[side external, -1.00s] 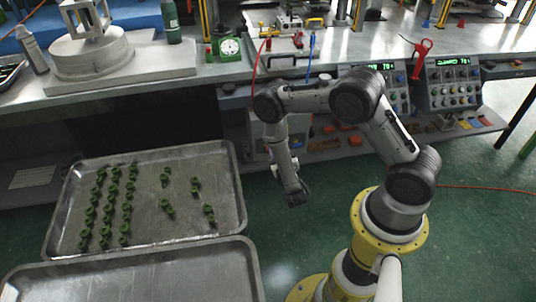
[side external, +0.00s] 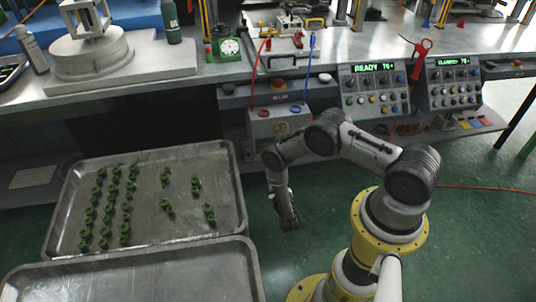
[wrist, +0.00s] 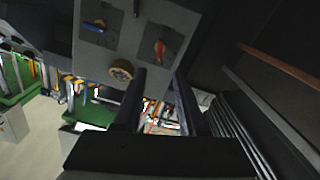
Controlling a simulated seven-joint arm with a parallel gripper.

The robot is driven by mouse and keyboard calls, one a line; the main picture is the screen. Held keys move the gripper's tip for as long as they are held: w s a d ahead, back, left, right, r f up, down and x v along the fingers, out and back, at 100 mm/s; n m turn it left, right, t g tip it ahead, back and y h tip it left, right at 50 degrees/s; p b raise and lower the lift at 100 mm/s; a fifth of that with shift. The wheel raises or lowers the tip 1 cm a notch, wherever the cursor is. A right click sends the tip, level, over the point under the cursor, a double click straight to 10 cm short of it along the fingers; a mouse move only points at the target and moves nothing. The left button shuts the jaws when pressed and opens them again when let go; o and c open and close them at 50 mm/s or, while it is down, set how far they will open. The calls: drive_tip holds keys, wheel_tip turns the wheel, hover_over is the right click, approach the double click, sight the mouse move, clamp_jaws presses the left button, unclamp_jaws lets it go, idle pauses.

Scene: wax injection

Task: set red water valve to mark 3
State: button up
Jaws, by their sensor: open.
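The red water valve (wrist: 160,48) is a small red handle on a dark square plate, on a grey panel at the top of the wrist view. The mark numbers around it are too small to read. In the side view, the red valve (side external: 264,113) is a small red spot on the grey box under the bench edge. My gripper (side external: 289,223) points down in front of and below that box. In the wrist view my gripper (wrist: 160,82) is open and empty. Its two fingers reach up toward the red valve and look apart from it.
A blue valve (wrist: 97,25) and a round yellow-rimmed dial (wrist: 121,70) share the panel. Red and blue hoses run up from the box. Control panels (side external: 375,90) stand to its right. A metal tray (side external: 225,190) with several green pieces lies left of my gripper.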

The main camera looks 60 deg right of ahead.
drive_tip(key=x, duration=1)
drive_tip(key=shift+w+d, duration=0.25)
drive_tip(key=shift+d, duration=0.05)
clamp_jaws()
